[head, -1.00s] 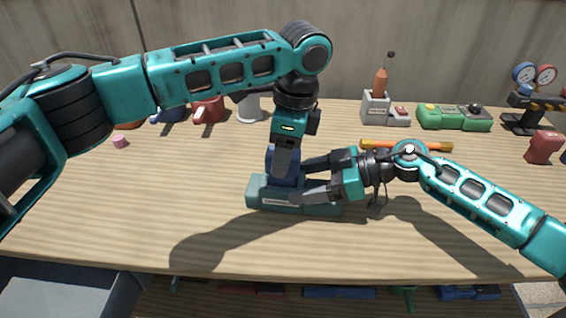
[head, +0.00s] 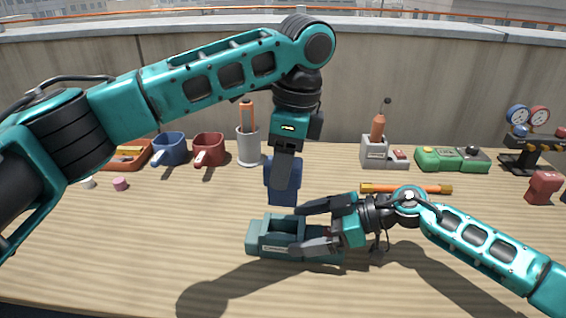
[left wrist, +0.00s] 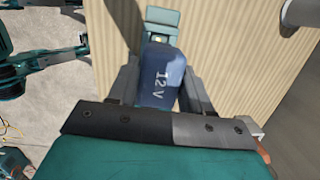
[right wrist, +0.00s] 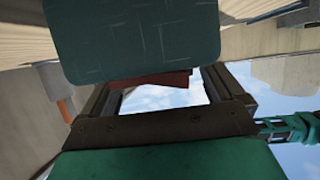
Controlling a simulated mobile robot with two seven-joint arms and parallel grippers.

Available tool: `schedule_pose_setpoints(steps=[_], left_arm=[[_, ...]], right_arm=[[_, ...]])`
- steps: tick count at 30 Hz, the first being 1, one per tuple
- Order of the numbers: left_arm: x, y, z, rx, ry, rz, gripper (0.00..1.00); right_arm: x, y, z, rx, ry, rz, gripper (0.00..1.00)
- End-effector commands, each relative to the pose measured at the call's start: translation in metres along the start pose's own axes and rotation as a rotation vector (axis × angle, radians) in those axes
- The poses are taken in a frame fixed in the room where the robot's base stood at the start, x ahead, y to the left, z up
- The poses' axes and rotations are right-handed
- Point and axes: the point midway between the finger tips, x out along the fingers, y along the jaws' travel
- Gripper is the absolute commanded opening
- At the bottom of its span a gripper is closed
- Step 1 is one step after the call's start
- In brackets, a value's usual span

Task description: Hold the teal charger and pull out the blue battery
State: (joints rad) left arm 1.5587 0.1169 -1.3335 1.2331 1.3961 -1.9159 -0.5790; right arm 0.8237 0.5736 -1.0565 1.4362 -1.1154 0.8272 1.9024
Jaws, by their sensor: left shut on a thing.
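The blue battery (head: 284,182) hangs upright between the fingers of my left gripper (head: 286,160), which is shut on it. Its lower end is above the teal charger (head: 262,243), with a small gap. The left wrist view shows the battery (left wrist: 160,78) marked 12V between the fingers, with part of the charger (left wrist: 191,20) beyond. The charger sits on the bench with its empty slot facing up.
Behind stand a blue mug (head: 170,148), a red mug (head: 208,149) and a grey cup (head: 248,147). An orange tool (head: 405,188) lies behind my right arm. A green case (head: 450,159) and gauges (head: 527,117) are at right. The bench's front left is clear.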

Motion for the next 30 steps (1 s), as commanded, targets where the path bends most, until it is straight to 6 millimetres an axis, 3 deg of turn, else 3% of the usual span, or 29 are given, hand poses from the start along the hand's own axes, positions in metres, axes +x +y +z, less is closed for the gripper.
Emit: schedule_pose_setpoints(steps=[13, 30], left_arm=[[-0.003, 0.0, 0.001, 0.0, 0.001, -0.001, 0.09], [-0.043, 0.0, 0.006, 0.0, 0.0, -0.001, 0.09]], right_arm=[[-0.003, 0.0, -0.001, 0.001, -0.001, 0.0, 1.0], [-0.07, 0.0, -0.002, 0.003, -0.002, 0.002, 1.0]])
